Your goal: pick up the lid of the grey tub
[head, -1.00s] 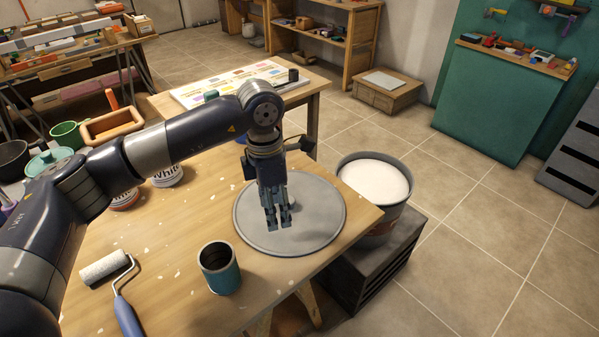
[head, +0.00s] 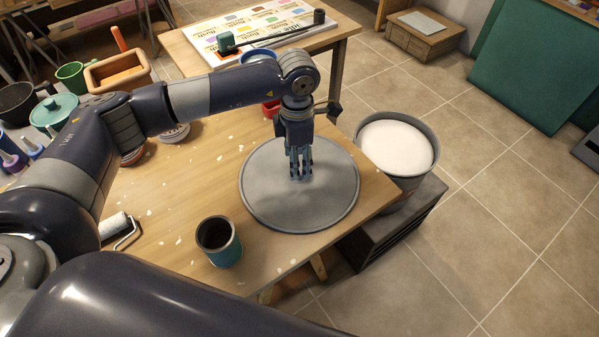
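The round grey lid (head: 265,200) lies flat on the wooden table near its right edge, apart from the tub. The grey tub (head: 408,185) stands open to the right of the table, full of something white. My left gripper (head: 300,178) points straight down over the middle of the lid, with its fingertips at or just above the lid's centre. The fingers look close together. They hide the lid's centre, so I cannot tell whether they grip a handle there. My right gripper is not in view.
The tub stands on a dark crate (head: 385,235). A teal can (head: 225,253) stands on the table just left of the lid. Tiled floor is free at the right.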

